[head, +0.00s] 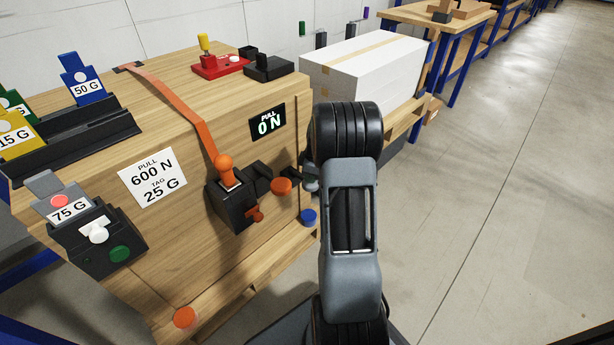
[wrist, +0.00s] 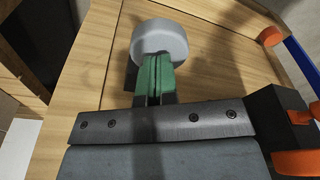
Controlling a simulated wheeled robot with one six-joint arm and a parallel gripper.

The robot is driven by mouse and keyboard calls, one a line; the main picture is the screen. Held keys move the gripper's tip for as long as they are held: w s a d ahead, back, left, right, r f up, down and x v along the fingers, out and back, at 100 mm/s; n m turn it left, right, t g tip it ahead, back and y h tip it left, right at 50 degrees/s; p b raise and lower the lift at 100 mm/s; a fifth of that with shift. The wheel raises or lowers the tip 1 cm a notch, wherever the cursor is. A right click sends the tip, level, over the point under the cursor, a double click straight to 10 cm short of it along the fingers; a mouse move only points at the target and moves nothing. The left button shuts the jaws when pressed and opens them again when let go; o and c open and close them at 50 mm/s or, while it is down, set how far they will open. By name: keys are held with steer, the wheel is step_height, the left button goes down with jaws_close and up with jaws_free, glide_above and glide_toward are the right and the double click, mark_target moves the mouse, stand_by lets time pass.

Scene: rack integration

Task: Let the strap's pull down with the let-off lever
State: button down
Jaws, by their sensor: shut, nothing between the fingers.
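The display (head: 267,121) reads PULL 0 N. My gripper (wrist: 154,78) is shut and empty, its green fingers at a grey round knob (wrist: 160,40); I cannot tell whether they touch. In the head view my arm mostly hides the gripper.
A sign (head: 152,178) reads PULL 600 N, TAG 25 G. A 75 G tag (head: 68,210) sits in a black holder at the left; more tags stand in a black rack (head: 80,135). The floor (head: 480,200) at right is clear.

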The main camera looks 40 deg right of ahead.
stand_by(0.4)
steer(key=shift+r+p, duration=2.5)
steer(key=shift+r, duration=1)
steer(key=s+a+r+m+p, duration=0.1)
steer(key=s+a+r+p, duration=0.1)
steer(key=a+r+p, duration=0.65)
steer(key=s+a+r+m+p, duration=0.2)
steer(key=a+r+p, duration=0.15)
steer(key=r, duration=1.05)
steer(key=s+a+r+m+t+p, duration=0.1)
steer(key=s+a+r+m+p, duration=0.1)
steer(key=s+a+r+p, duration=0.3)
steer(key=s+a+r+m+t+h+p, duration=0.1)
steer(key=s+a+r+m+p, duration=0.2)
steer(key=s+a+r+p, duration=0.3)
steer(key=shift+a+p+v, duration=0.3)
steer(key=shift+p+v, duration=2.4)
steer(key=shift+v, duration=1.55)
steer(key=shift+s, duration=0.15)
